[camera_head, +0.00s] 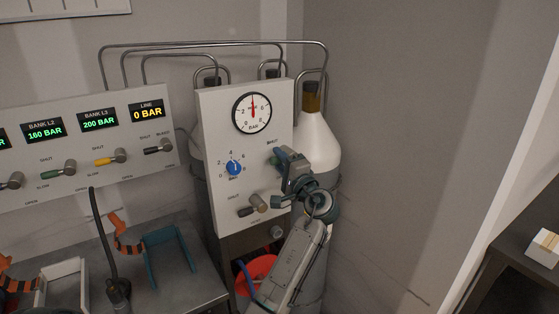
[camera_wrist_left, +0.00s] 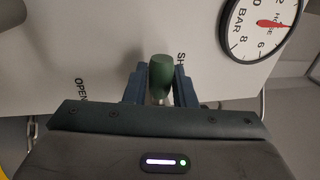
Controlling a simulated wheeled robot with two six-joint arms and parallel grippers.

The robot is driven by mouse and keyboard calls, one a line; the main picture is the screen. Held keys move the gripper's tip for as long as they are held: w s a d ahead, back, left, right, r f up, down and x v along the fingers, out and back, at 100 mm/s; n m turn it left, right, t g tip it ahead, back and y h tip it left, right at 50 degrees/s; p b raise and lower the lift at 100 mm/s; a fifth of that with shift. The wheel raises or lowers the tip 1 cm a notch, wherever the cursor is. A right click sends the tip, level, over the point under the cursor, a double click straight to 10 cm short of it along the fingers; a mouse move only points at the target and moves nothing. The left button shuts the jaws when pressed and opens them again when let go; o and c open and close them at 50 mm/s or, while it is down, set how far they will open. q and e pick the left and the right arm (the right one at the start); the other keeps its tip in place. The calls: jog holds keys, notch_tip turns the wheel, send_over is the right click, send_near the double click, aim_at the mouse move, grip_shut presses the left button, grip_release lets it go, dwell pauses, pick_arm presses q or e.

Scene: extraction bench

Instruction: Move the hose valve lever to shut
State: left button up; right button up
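The hose valve lever has a green handle (camera_wrist_left: 162,75), seen end-up in the left wrist view between an OPEN label on the left and a partly hidden SHUT label on the right. In the head view its green end (camera_head: 278,153) shows at the right side of the white panel (camera_head: 215,120), largely covered by my gripper. My left gripper (camera_head: 286,160) is at the lever, with one finger on each side of the handle; the fingers appear closed on it in the left wrist view (camera_wrist_left: 161,88). The lever's pivot is hidden. My right gripper is not in view.
A hose gauge (camera_head: 252,113), a blue knob (camera_head: 234,167) and a grey-brown lever (camera_head: 252,207) share the panel. A white-topped cylinder (camera_head: 317,140) stands behind. The bank panel (camera_head: 75,165) is at left, above a grey bench (camera_head: 205,285). A red bucket (camera_head: 258,270) sits below.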

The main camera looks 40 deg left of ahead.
pick_arm(q)
jog(key=o, duration=0.4)
jog(key=shift+b+v, duration=2.5)
jog(key=shift+v, duration=2.9)
jog(key=shift+w+f, duration=0.1)
